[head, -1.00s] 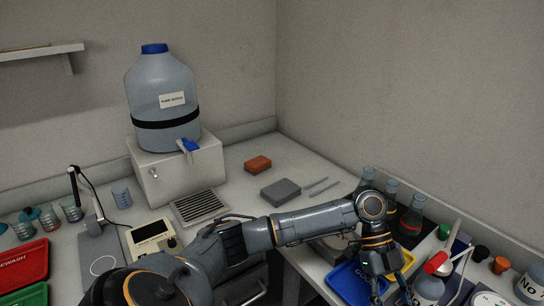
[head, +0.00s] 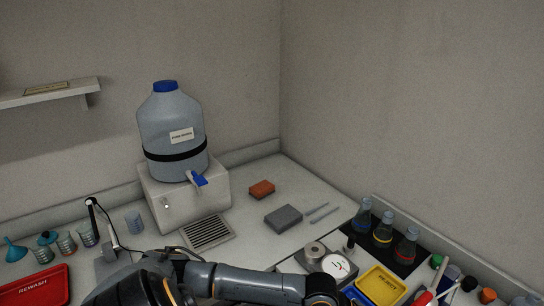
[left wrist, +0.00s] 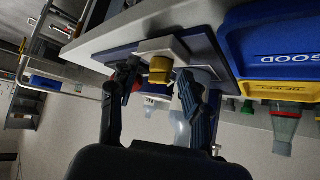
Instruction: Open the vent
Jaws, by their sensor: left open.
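My left gripper (left wrist: 159,74) shows in the left wrist view, open, with one dark finger on each side of a short yellow cylinder (left wrist: 160,69). The cylinder sits against a pale block (left wrist: 166,46). I cannot tell whether the fingers touch the cylinder. In the head view my left arm crosses the bottom edge and its gripper is out of frame. No part is clearly marked as the vent. My right gripper is in neither view.
In the left wrist view a blue tray (left wrist: 285,42) and a yellow tray (left wrist: 280,88) lie to the right. In the head view a large water bottle (head: 172,125) stands on a white stand. Flasks (head: 383,232) and a dial gauge (head: 337,267) are at the right.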

